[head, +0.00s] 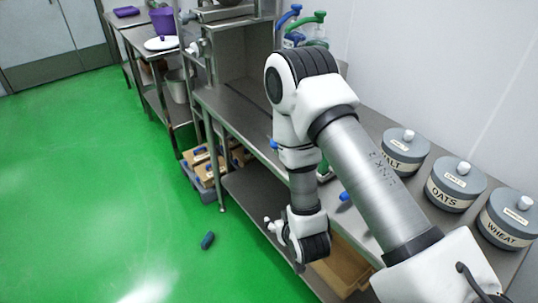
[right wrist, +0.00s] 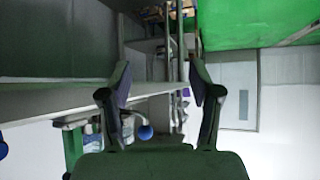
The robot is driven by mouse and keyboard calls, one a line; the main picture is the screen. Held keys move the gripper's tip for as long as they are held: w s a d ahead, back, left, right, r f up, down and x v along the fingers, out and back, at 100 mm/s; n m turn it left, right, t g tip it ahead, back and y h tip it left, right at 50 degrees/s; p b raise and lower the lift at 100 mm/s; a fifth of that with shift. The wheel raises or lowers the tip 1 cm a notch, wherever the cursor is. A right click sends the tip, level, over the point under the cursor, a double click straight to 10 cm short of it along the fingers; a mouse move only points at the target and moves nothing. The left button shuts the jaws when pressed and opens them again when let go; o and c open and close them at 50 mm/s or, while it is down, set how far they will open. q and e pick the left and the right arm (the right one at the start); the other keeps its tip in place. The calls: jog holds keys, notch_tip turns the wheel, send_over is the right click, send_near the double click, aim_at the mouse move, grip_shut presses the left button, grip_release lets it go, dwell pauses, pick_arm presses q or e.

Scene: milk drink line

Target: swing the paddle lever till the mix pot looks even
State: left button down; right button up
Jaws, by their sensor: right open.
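My right gripper (right wrist: 160,88) is open in the right wrist view, with nothing between its two fingers. In the head view my right arm folds down in front of the steel bench, its wrist by the bench's front edge. A green stand (right wrist: 72,148) with a blue ball knob (right wrist: 144,132) shows beyond the fingers, apart from them. In the head view a blue knob (head: 344,196) shows beside my arm; I cannot tell whether it belongs to the paddle lever. I cannot make out the mix pot; my arm covers much of the bench. My left gripper is not in view.
Lidded canisters stand on the right, including oats (head: 455,186) and wheat (head: 508,220). Bottles with green and blue tops (head: 314,30) stand at the back. Crates (head: 205,170) sit under the bench. A dark object (head: 208,240) lies on the otherwise open green floor.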

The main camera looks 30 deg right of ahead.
jog(key=w+d+r+m+t+h+b, duration=0.1)
jog(key=w+d+r+t+b, duration=0.1)
jog(key=w, duration=0.3)
jog(key=w+d+r+m+t+h+b, duration=0.1)
jog(key=w+d+r+t+h+b, duration=0.1)
jog(key=w+d+r+b, duration=0.2)
jog(key=w+d+r+m+t+h+b, duration=0.1)
jog(key=w+d+r+t+b, duration=0.2)
jog(key=w+r+b, duration=0.2)
jog(key=shift+w+r+m, duration=0.15)
jog(key=shift+w+m, duration=0.25)
jog(key=shift+w, duration=0.9)
jog(key=shift+a, duration=0.1)
grip_shut()
